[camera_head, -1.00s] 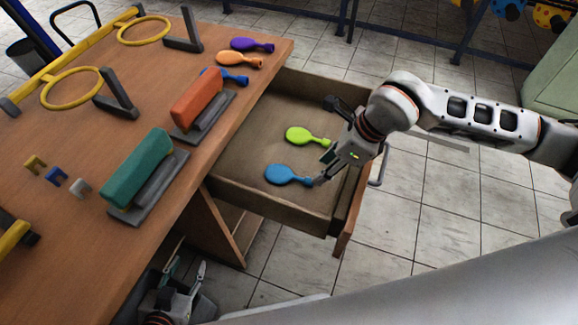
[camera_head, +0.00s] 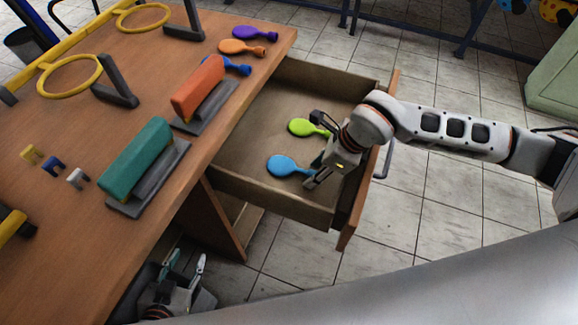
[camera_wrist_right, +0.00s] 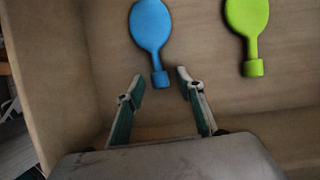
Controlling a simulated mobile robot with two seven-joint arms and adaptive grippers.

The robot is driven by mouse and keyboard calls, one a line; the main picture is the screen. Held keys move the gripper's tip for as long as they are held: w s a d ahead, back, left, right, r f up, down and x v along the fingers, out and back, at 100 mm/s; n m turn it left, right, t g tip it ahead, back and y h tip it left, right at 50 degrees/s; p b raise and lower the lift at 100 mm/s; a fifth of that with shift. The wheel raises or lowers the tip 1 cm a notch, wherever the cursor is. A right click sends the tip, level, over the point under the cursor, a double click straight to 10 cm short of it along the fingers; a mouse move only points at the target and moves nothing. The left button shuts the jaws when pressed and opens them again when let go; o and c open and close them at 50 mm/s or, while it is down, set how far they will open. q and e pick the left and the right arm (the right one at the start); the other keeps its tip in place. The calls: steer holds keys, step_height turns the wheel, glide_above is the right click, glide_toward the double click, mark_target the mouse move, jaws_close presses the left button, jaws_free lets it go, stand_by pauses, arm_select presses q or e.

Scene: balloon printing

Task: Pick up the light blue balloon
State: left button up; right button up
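The light blue balloon (camera_head: 284,165) lies flat in the open drawer, its neck pointing right toward my right gripper. In the right wrist view the balloon (camera_wrist_right: 151,27) is ahead of the fingers, with its neck end near the gap between the tips. My right gripper (camera_wrist_right: 160,78) is open and empty there; in the head view the right gripper (camera_head: 309,152) is over the drawer by the necks of the balloons. My left gripper (camera_head: 186,262) is low beside the table, fingers apart, holding nothing visible.
A lime green balloon (camera_head: 302,127) lies beside the blue one in the drawer (camera_head: 262,192). The drawer's walls surround the right gripper's area. On the table (camera_head: 75,215) are purple (camera_head: 249,33), orange (camera_head: 238,47) and darker blue balloons, and red and teal blocks.

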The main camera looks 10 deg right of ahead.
steer(key=c, duration=0.8)
steer(key=shift+r, duration=0.15)
